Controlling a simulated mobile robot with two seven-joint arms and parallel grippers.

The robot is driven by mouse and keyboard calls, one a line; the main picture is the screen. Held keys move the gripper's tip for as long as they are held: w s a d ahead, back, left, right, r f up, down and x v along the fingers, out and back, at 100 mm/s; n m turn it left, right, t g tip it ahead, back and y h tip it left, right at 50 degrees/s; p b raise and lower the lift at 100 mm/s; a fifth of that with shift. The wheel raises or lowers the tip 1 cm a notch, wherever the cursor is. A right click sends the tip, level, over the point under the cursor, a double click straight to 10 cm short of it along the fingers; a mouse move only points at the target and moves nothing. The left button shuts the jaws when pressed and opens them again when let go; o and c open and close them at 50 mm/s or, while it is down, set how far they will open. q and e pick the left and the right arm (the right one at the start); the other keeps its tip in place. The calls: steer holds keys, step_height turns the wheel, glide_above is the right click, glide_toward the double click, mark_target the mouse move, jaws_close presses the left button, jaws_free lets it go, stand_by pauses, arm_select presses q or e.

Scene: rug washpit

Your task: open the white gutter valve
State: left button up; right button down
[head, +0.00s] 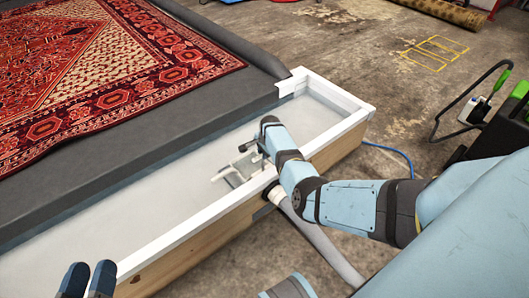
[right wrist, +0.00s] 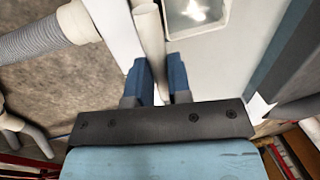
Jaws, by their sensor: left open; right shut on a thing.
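The white gutter valve (head: 243,148) is at the gutter's near wall, mostly hidden behind my right gripper. My right gripper (head: 258,146) reaches down over the gutter there. In the right wrist view its two blue fingers (right wrist: 158,78) are shut on a white, pipe-like part of the valve (right wrist: 148,30), which runs up between them. How far the valve is turned cannot be told. My left gripper (head: 88,280) is open and empty at the bottom left, near the gutter's front rim, away from the valve.
The white-rimmed gutter (head: 130,215) runs along a dark platform bearing a red patterned rug (head: 80,60). A metal drain recess (right wrist: 195,12) lies beside the valve. A grey hose (head: 325,245) leaves the gutter's outer side. A black and green machine (head: 505,115) stands at right.

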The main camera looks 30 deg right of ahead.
steer(key=c, duration=1.1)
jaws_free()
arm_select(q)
steer(key=shift+r, duration=0.1)
arm_select(e)
steer(key=shift+o, duration=0.2)
arm_select(q)
step_height(320, 180, up, 7)
steer(key=t+p, duration=0.3)
steer(key=p, duration=0.2)
steer(key=f, duration=0.1)
steer(key=a+f+g+y+p, duration=0.1)
steer(key=f, duration=0.1)
steer(key=a+f+g+p, duration=0.1)
steer(key=shift+f+n+y, duration=0.25)
steer(key=shift+n+y, duration=0.15)
arm_select(e)
step_height(320, 180, up, 14)
steer(key=s, duration=0.2)
steer(key=shift+s+f, duration=0.15)
steer(key=shift+s, duration=0.25)
steer(key=shift+d, duration=0.1)
